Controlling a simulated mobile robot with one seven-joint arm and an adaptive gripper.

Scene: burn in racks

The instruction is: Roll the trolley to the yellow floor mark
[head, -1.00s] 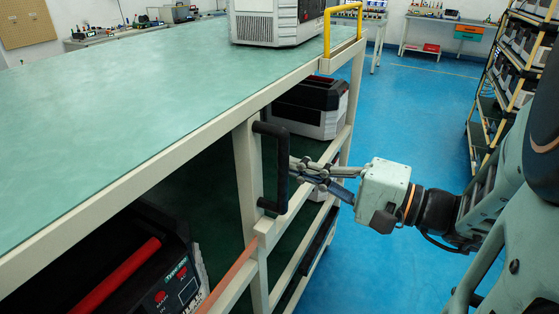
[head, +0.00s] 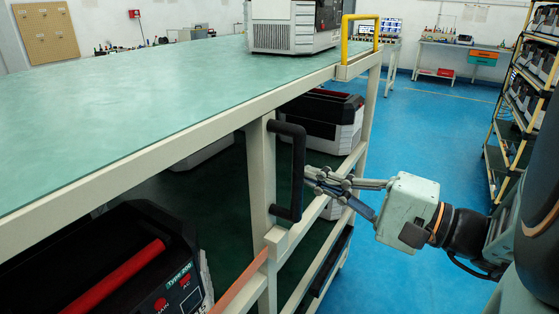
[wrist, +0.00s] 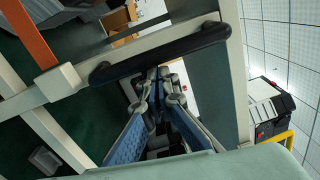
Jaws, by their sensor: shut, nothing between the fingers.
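A large trolley with a green top (head: 170,105) and cream frame fills the left and middle of the head view. A black bar handle (head: 298,170) is fixed upright to its near post; it crosses the wrist view too (wrist: 160,52). My gripper (head: 312,178) is shut and empty, its fingertips right beside the handle. In the wrist view the fingertips (wrist: 160,74) lie just below the handle; whether they touch it I cannot tell. A thin yellowish line (head: 440,94) runs along the far blue floor; whether it is the mark is unclear.
The trolley carries a grey-and-black unit (head: 295,28) on top and several units on its lower shelves. A yellow rail (head: 361,18) stands at its top corner. A loaded rack (head: 510,140) stands at the right, a bench (head: 462,50) at the back. Blue floor lies open between.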

